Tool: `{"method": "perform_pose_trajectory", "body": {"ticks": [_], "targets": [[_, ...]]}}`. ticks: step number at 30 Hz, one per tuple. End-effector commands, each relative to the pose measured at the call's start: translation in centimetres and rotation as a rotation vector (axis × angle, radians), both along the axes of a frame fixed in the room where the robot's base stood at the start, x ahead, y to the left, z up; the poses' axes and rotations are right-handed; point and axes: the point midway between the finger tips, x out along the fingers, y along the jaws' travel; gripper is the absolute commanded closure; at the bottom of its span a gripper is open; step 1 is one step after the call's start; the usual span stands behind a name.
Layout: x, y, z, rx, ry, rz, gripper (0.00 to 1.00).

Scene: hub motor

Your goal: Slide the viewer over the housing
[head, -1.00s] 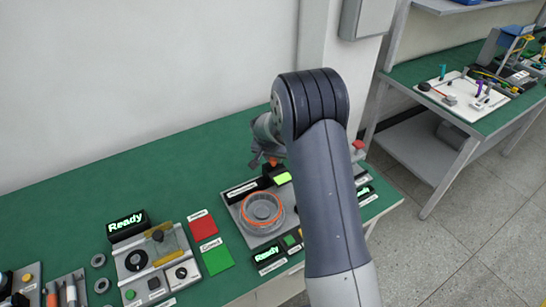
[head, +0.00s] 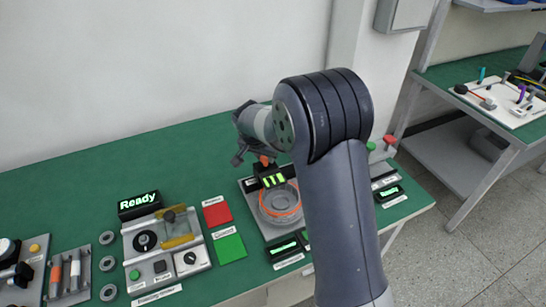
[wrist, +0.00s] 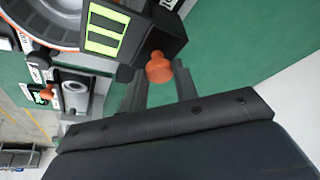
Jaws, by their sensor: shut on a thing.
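The viewer (head: 270,172) is a black block with a lit green striped window and an orange knob. It covers the rear edge of the round grey housing (head: 280,208) in the head view; I cannot tell how far it reaches over it. An orange ring runs around the housing. In the wrist view, the viewer (wrist: 148,38) stands beside the housing (wrist: 45,28), overlapping its edge. My gripper (wrist: 158,82) is shut on the viewer's orange knob (wrist: 158,68). In the head view, my gripper (head: 255,160) is small behind the housing.
A red card (head: 216,214) and a green card (head: 230,248) lie left of the housing. A fixture with a yellowish clear plate (head: 177,228) stands further left. "Ready" displays (head: 140,202) stand on the bench. Red and green buttons (head: 380,150) are at the right, behind my arm.

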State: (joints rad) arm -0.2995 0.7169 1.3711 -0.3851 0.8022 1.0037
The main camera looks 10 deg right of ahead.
Motion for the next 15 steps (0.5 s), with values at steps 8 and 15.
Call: {"method": "perform_pose_trajectory", "body": {"ticks": [8,15], "targets": [[-0.1,0.42,0.04,0.008,0.001,0.0,0.71],[-0.08,0.31,0.03,0.005,0.001,0.0,0.51]]}}
